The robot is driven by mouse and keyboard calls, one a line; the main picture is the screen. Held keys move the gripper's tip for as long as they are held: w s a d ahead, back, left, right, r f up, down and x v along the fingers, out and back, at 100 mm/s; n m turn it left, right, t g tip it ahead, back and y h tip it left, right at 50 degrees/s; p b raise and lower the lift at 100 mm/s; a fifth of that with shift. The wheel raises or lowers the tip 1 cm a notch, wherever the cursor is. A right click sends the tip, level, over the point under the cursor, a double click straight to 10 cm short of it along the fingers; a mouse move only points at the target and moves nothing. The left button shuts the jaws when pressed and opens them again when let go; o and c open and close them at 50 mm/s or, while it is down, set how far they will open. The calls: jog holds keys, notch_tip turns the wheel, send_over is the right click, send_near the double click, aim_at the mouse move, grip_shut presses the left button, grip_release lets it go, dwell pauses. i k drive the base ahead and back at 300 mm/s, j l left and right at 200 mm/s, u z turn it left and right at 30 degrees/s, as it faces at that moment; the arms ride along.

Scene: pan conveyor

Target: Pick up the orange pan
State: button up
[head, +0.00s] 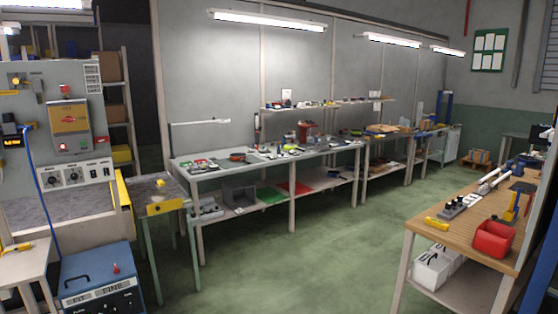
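A small, dark round item with an orange-red edge (238,157) lies on the long workbench (292,190) in the middle of the head view. It is too small and far away for me to tell whether it is the orange pan. No other thing in view can be clearly made out as an orange pan. My gripper and arm are not in view.
A control machine (66,105) stands at the left, with a small table (160,183) beside it and a blue box (98,276) in front. A wooden-topped bench (468,213) with a red bin (493,238) stands at the right. Green floor (320,260) lies open between.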

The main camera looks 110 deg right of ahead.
aim_at(242, 159)
jog(key=z, duration=3.45)
jog(key=i, duration=4.55)
jog(key=l+z, duration=0.05)
jog(key=l, duration=0.05)
